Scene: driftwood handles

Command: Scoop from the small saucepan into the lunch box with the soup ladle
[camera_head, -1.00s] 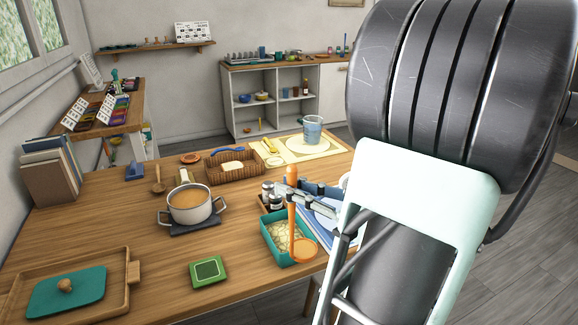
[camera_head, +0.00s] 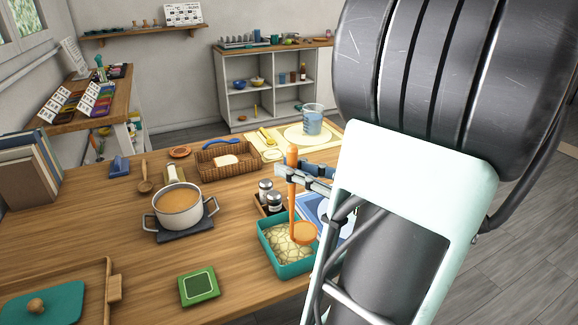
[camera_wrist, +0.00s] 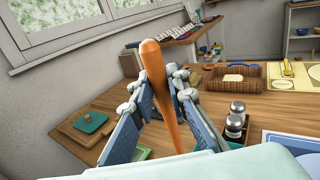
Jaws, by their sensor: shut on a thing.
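The small saucepan (camera_head: 178,212) stands on a dark trivet on the table and holds orange-brown soup. The lunch box (camera_head: 272,263) is a teal open box nearer the table's front edge, with a pale patterned filling. My gripper (camera_head: 306,177) is shut on the orange handle of the soup ladle (camera_head: 292,197), which hangs roughly upright. The ladle's orange bowl (camera_head: 304,233) is over the right part of the lunch box; whether it touches the filling I cannot tell. In the wrist view my gripper (camera_wrist: 158,95) has the orange handle (camera_wrist: 158,80) between its fingers; the bowl is hidden there.
Two shakers (camera_head: 274,201) stand in a small tray just behind the lunch box. A green square item (camera_head: 198,286) lies to its left. A wicker basket (camera_head: 219,172) with bread, a wooden spoon (camera_head: 145,180) and a wooden tray (camera_head: 98,271) are also on the table.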

